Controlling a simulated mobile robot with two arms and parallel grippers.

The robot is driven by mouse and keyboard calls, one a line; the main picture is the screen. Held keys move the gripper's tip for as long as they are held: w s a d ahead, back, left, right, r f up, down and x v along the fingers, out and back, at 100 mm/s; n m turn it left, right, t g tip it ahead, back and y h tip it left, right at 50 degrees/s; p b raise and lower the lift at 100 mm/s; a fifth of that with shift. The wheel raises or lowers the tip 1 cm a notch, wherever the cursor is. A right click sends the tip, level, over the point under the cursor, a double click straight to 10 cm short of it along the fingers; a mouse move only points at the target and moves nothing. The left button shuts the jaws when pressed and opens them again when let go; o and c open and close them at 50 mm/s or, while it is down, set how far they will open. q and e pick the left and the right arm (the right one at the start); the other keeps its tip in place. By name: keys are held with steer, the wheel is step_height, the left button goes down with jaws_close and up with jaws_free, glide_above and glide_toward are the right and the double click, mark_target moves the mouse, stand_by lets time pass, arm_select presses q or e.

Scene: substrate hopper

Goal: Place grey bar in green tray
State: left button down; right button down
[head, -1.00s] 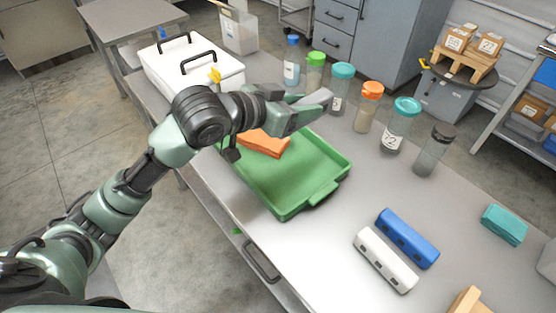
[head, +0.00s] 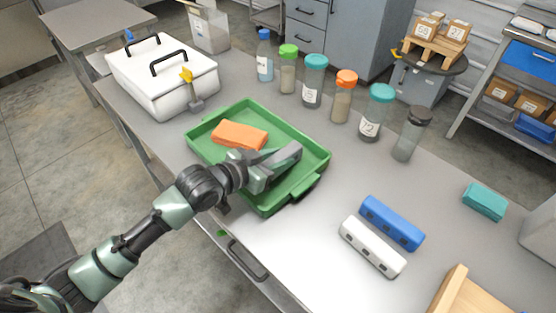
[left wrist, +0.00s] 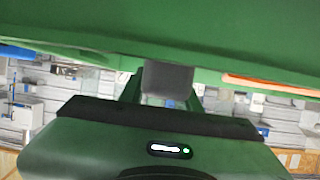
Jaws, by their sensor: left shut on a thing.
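The green tray (head: 213,118) lies on the grey bench in the middle of the head view, with an orange block (head: 240,135) in its left part. My left gripper (head: 266,168) reaches over the tray, shut on the grey bar (head: 286,156). The bar is over or in the right half of the tray; I cannot tell whether it touches the floor. In the left wrist view the bar's grey end (left wrist: 167,78) shows between the fingers, with green tray surface close beyond. My right gripper is not in view.
A row of lidded jars (head: 341,97) stands behind the tray. A white case (head: 165,80) is at left. Blue (head: 392,222) and white (head: 372,246) bars and a teal block (head: 485,201) lie at right. The bench between tray and bars is clear.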

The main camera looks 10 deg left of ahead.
arm_select(q)
steer(key=shift+f, duration=0.25)
steer(key=shift+f, duration=0.15)
steer(key=c, duration=1)
jaws_free()
steer(key=shift+s, duration=0.1)
steer(key=v, duration=1.2)
